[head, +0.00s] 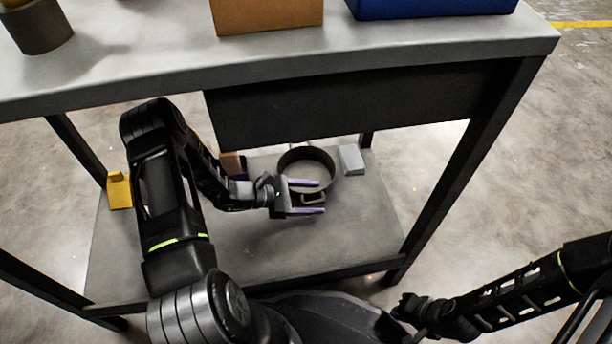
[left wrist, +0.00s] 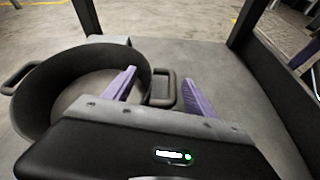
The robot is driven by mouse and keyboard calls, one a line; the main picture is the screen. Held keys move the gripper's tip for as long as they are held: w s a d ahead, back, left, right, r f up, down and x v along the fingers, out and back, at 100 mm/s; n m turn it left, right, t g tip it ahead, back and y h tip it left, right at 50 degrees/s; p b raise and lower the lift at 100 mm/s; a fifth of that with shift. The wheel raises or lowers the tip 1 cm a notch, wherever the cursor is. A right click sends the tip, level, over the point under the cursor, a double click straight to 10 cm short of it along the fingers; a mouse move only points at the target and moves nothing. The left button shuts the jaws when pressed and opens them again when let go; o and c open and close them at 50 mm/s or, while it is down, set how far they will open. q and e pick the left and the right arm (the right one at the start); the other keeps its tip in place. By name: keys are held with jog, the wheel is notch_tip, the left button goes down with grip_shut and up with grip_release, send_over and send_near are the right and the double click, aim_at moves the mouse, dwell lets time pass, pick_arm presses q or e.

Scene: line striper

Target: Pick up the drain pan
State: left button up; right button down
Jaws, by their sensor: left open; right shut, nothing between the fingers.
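The drain pan (head: 306,160) is a round, dark grey pan with loop handles, standing on the lower shelf of the table. In the left wrist view the drain pan (left wrist: 83,88) is at the left, with one handle on its far left and the near handle (left wrist: 162,88) between my left fingers. My left gripper (head: 322,197) is open, its purple fingers either side of the near handle; it also shows in the left wrist view (left wrist: 160,90). I cannot tell whether the fingers touch the handle. My right gripper (head: 408,318) is shut and empty, low at the right, away from the pan.
The lower shelf (head: 362,225) has free room to the right and in front. A grey block (head: 351,159), a yellow piece (head: 119,190) and a brown box (head: 231,163) are on it. The tabletop (head: 120,72) and a dark panel (head: 340,105) hang over the shelf.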

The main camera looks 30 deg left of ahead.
dwell(0.4)
pick_arm(q)
grip_shut()
dwell(0.6)
